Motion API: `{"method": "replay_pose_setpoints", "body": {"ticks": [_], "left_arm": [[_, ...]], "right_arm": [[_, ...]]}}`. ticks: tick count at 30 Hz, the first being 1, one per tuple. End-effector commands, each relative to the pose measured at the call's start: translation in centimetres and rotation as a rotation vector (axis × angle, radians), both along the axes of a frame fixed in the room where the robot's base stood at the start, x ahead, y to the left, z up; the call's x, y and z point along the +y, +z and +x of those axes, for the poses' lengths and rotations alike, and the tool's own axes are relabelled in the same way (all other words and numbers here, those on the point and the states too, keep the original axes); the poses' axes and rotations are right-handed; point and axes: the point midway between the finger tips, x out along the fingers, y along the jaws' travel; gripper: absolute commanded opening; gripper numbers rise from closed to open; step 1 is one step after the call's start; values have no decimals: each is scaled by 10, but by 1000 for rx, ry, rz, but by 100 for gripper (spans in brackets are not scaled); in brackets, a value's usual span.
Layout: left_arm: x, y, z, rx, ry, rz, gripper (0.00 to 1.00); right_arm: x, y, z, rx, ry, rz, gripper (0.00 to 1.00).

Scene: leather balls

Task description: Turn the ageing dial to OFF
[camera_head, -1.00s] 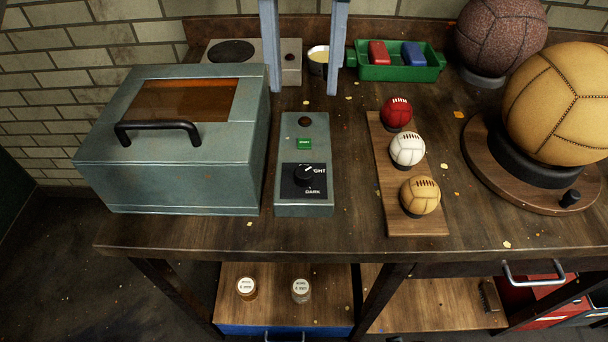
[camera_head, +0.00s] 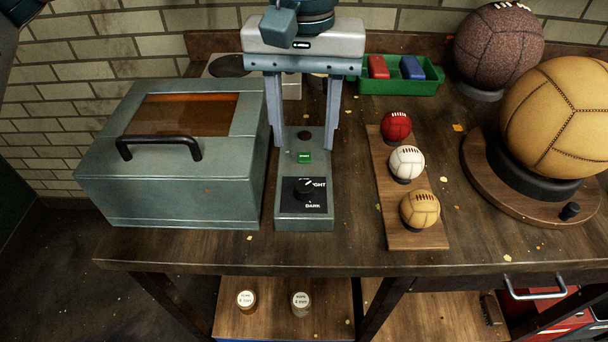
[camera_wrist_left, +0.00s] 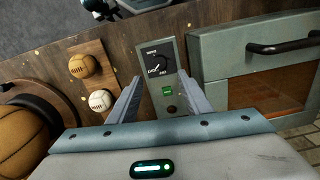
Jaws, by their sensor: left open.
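The ageing dial (camera_head: 304,189) is a black knob on a black plate at the near end of a narrow grey-green control box (camera_head: 290,222). LIGHT is printed to its right and DARK below it; the small print above is too small to read. The knob's white mark appears to point up and right, towards LIGHT. The dial also shows in the left wrist view (camera_wrist_left: 159,62). My left gripper (camera_head: 306,150) is open and empty, its fingers spread above the box, behind the dial and apart from it. It also shows in the left wrist view (camera_wrist_left: 159,80). My right gripper is not in view.
A green button (camera_head: 304,157) and a dark red lamp (camera_head: 304,135) sit behind the dial. A grey-green cabinet (camera_head: 170,205) with a black handle stands close on the left. A wooden board (camera_head: 418,240) with three small balls lies to the right, across a strip of bare table.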

Motion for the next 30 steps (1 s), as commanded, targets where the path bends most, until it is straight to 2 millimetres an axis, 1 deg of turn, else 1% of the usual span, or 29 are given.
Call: {"method": "replay_pose_setpoints", "body": {"ticks": [3,9,15,18,21,30], "left_arm": [[0,-22,-1,3,-2,1,45],[0,-58,-1,3,-2,1,45],[0,-87,-1,2,-1,0,45],[0,-98,0,1,-1,1,45],[0,-103,-1,1,-2,-1,45],[0,-107,0,1,-2,0,45]], "right_arm": [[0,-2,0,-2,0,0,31],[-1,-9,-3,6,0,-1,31],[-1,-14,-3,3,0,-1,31],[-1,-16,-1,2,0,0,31],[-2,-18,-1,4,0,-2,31],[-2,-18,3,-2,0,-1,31]]}}
